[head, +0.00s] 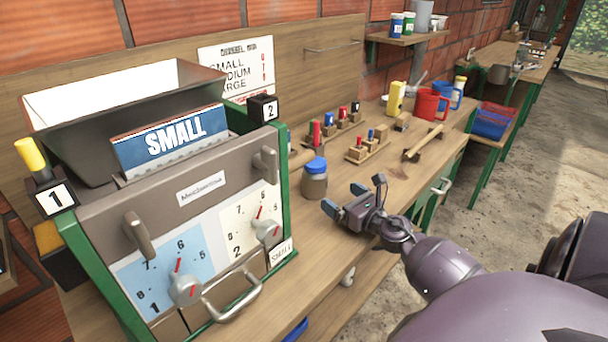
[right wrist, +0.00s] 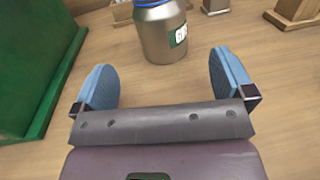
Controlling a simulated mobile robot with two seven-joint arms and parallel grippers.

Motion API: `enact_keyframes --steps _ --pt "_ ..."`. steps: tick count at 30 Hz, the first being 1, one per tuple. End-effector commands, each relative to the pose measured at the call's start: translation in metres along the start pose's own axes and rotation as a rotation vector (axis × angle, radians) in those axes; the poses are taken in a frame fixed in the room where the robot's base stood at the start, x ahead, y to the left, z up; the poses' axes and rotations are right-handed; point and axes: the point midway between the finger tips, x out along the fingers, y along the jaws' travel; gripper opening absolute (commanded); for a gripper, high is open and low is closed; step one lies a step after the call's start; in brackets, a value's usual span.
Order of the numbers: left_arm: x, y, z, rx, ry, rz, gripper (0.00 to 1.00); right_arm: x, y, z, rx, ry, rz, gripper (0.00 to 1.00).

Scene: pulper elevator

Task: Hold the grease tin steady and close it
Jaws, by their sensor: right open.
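The grease tin is a small grey metal jar (head: 314,184) with a blue lid (head: 316,166) on top. It stands upright on the wooden bench, just right of the green-framed machine. In the right wrist view the tin (right wrist: 160,38) is straight ahead, with a dark green label partly in sight; its top is cut off by the frame. I cannot tell whether the lid is fully tight. My right gripper (head: 342,198) is open and empty, its blue fingertips spread in front of the tin and apart from it. My left gripper is not in view.
The machine (head: 190,190) with dials and a SMALL sign stands close left of the tin. Wooden blocks with coloured pegs (head: 367,146) sit behind it. A wooden mallet-like tool (head: 424,143), red mugs (head: 427,104) and a yellow bottle (head: 396,98) are further right. Bench around the gripper is clear.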

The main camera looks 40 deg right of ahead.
Motion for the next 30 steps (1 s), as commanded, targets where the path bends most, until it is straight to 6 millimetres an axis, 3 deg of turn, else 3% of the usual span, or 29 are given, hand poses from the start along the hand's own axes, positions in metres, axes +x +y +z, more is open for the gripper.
enact_keyframes --steps 13,24,30 --pt "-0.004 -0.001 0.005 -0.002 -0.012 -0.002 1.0 0.002 0.0 0.001 0.001 -0.001 0.0 1.0" --pt "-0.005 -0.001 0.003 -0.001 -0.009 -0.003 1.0 0.048 0.0 0.001 0.0 -0.001 -0.001 1.0" --pt "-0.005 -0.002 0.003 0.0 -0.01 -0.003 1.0 0.056 0.0 0.001 0.0 0.001 0.0 1.0"
